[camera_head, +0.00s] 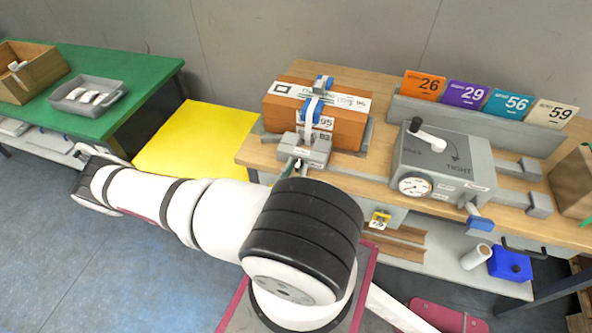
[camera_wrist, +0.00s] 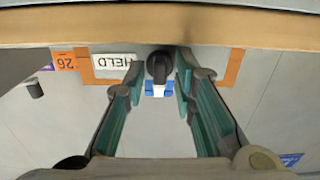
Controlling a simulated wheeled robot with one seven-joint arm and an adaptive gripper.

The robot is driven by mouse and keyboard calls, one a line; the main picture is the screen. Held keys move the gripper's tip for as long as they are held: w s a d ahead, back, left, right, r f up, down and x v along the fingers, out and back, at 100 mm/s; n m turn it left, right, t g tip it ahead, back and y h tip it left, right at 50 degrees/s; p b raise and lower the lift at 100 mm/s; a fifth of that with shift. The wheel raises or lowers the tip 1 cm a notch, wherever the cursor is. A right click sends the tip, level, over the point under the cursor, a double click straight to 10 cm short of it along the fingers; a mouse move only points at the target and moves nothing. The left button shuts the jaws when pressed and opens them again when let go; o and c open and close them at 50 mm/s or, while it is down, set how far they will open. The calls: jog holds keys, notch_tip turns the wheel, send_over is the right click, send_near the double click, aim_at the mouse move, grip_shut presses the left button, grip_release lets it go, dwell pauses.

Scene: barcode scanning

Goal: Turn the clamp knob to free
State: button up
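In the wrist view, which is upside down, a black round knob (camera_wrist: 158,66) lies between the two fingertips of my gripper (camera_wrist: 158,76). The teal-padded fingers are spread, with a small gap showing on each side of the knob. I cannot tell how far the knob is beyond the tips. A white plate reading HELD (camera_wrist: 115,67) is beside it. In the head view a grey clamp block (camera_head: 305,150) stands in front of a brown box (camera_head: 340,128) with a blue and white strap. My arm hides most of the gripper there.
A grey machine (camera_head: 450,165) with a gauge carries another black knob (camera_head: 415,126) and a white lever near a TIGHT mark. Numbered cards (camera_head: 424,86) stand behind it. A green table (camera_head: 130,75) with a grey tray (camera_head: 88,95) is at left. Yellow floor (camera_head: 190,140) lies between.

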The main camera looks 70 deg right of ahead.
dwell(0.3)
jog(key=s+a, duration=0.1)
jog(key=a, duration=1.1)
dwell(0.3)
